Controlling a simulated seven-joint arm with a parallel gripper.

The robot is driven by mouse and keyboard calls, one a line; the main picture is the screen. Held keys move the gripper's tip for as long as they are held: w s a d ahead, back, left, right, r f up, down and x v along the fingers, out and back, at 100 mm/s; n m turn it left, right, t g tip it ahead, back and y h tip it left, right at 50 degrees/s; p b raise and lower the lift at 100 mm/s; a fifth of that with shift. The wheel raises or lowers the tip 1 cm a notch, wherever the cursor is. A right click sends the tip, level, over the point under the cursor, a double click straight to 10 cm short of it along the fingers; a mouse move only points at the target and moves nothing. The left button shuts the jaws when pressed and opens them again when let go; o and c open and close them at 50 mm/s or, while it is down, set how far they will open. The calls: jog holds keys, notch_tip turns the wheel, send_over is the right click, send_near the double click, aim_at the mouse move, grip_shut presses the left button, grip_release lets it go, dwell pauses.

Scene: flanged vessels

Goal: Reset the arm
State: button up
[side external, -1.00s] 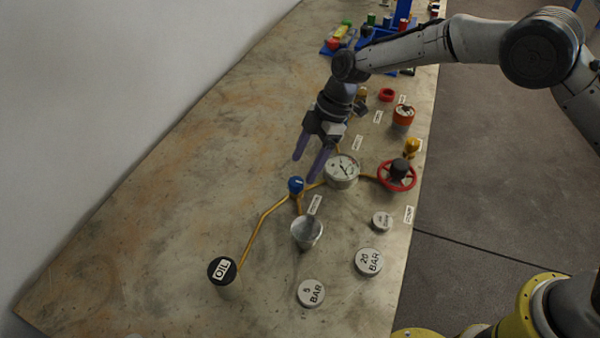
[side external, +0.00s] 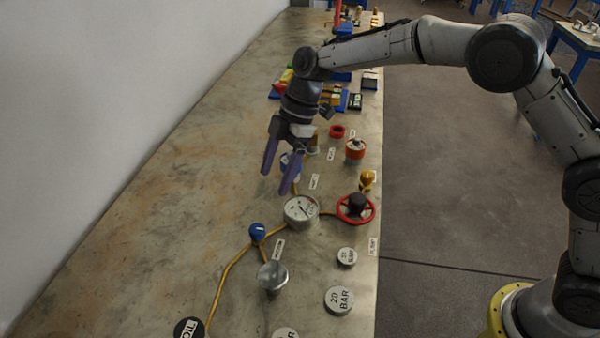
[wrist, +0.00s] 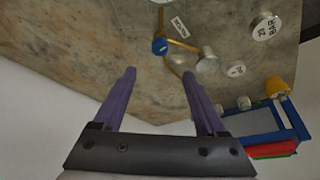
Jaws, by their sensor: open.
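My gripper (side external: 281,176) has two purple fingers, spread apart with nothing between them. In the side view it hangs above the far middle of the table (side external: 150,190), fingers pointing down, behind and left of the pressure gauge (side external: 300,211). In the wrist view the gripper (wrist: 158,85) shows both fingers apart over bare table and the white wall. A blue-topped part, partly hidden, stands behind the fingers in the side view.
An orange-red cylinder (side external: 355,150) is right of the gripper. The table's left side is clear, beside the wall (side external: 110,80).

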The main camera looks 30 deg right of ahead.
jog(key=shift+d, duration=0.15)
jog(key=s+d+r+t, duration=0.1)
jog(key=d+r, duration=0.2)
jog(key=r, duration=0.3)
jog(key=s+d+r+t, duration=0.1)
jog(key=d+r+t, duration=0.15)
jog(key=r, duration=0.45)
jog(key=s+d+r+m, duration=0.3)
jog(key=s+d+r, duration=0.3)
jog(key=s+d, duration=0.15)
jog(key=s+d+m+t+h, duration=0.1)
jog(key=s+d+m, duration=0.25)
jog(key=s, duration=0.45)
jog(key=s+d+m+t+h, duration=0.2)
jog(key=s+d+m, duration=0.15)
jog(key=s, duration=0.35)
jog(key=s+d+f+m+h, duration=0.1)
jog(key=s+d+f+m, duration=0.2)
jog(key=s+f+m, duration=0.5)
jog(key=shift+d+f+g, duration=0.25)
jog(key=shift+f+g, duration=0.1)
jog(key=shift+g, duration=0.1)
